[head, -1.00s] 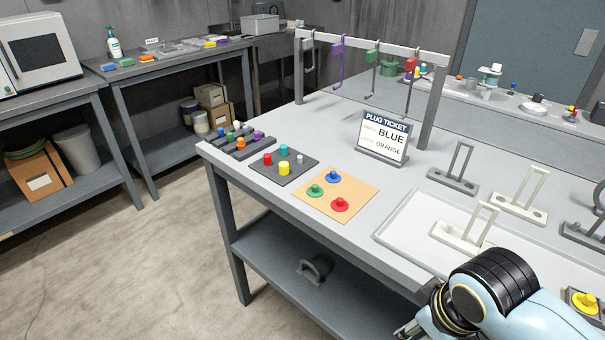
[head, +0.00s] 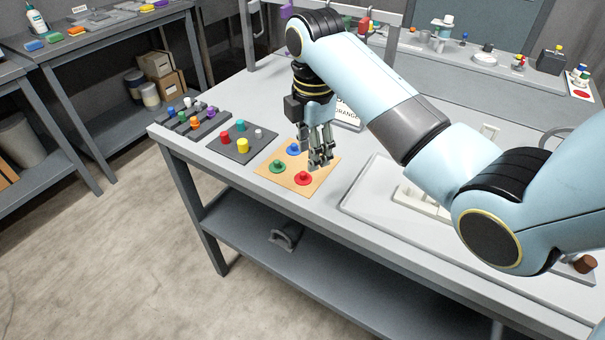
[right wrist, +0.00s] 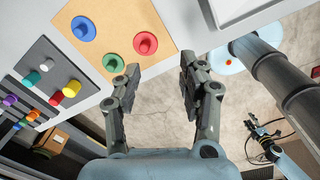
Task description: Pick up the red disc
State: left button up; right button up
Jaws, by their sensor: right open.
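The red disc (head: 303,178) with its knob lies on the tan board (head: 272,168) on the workbench, at the board's front right. It also shows in the right wrist view (right wrist: 145,43), ahead of the fingers and left of the gap between them. A green disc (head: 277,166) and a blue disc (head: 293,148) lie on the same board. My right gripper (head: 320,160) is open and empty, above the board's right side near the red disc. In the right wrist view its two fingers (right wrist: 158,82) stand apart with floor seen between them.
A dark tray (head: 262,151) with red, yellow, teal and grey pegs stands left of the board. A dark rack (head: 205,126) with coloured plugs is beyond it. A white tray (head: 352,197) lies to the right. The ticket sign (head: 347,113) is partly hidden behind my arm.

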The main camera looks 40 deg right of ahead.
aim_at(303, 173)
jog(key=w+f+n, duration=0.1)
jog(key=f, duration=0.1)
jog(key=w+f+n, duration=0.1)
jog(key=f, duration=0.2)
jog(key=f+p, duration=0.1)
jog(key=f, duration=0.2)
jog(key=shift+w+n, duration=0.4)
jog(key=c, duration=0.6)
jog(key=shift+c, duration=0.2)
